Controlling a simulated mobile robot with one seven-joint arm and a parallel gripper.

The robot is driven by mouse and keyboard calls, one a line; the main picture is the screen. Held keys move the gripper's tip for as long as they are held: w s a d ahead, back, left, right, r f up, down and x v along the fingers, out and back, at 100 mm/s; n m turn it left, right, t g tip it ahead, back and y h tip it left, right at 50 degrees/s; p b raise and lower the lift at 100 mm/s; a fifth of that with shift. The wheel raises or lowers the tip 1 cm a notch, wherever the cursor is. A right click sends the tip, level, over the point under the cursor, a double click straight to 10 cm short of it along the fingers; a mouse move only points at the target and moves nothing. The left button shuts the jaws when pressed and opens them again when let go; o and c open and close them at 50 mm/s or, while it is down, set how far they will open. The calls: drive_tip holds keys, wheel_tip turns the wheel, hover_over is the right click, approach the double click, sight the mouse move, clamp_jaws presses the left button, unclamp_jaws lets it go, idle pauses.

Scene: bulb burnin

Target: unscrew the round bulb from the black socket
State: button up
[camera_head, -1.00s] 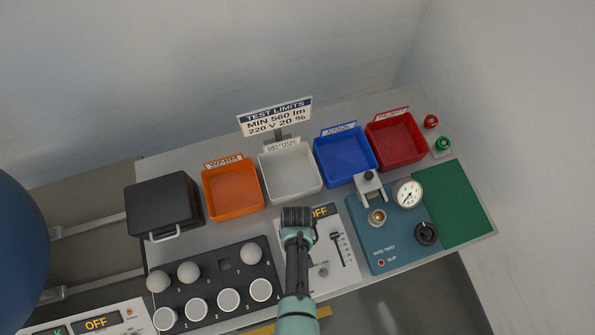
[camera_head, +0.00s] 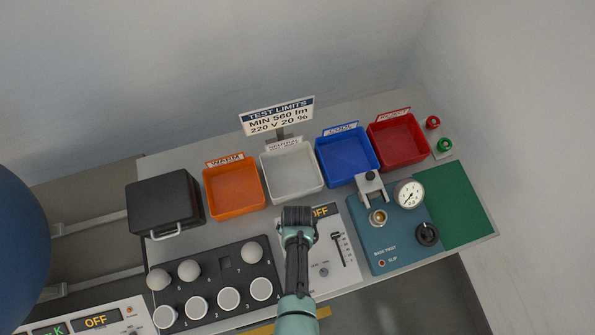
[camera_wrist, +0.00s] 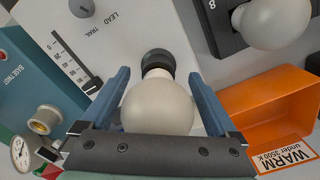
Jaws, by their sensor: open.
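My gripper (camera_wrist: 160,85) is open, with one blue finger on each side of the bulb and a visible gap towards the fingertips. In the head view my gripper (camera_head: 298,216) is over the white panel (camera_head: 338,265), and my arm hides the bulb and the socket there.
A black bulb rack (camera_head: 225,290) with several white bulbs stands to the left. Orange (camera_head: 235,187), white (camera_head: 291,172), blue (camera_head: 347,154) and red (camera_head: 398,140) bins line the back. A teal base twist tester (camera_head: 390,242) is on the right, beside a green mat (camera_head: 458,205).

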drive_tip(key=m, duration=0.4)
drive_tip(key=shift+w, duration=0.15)
drive_tip(key=m, duration=0.5)
drive_tip(key=shift+w+a, duration=0.1)
drive_tip(key=shift+w, duration=0.05)
drive_tip(key=m, duration=0.4)
drive_tip(key=shift+w, duration=0.15)
drive_tip(key=m, duration=0.4)
drive_tip(key=shift+w+a+m, duration=0.1)
drive_tip(key=shift+w+m, duration=0.05)
drive_tip(key=shift+m, duration=0.15)
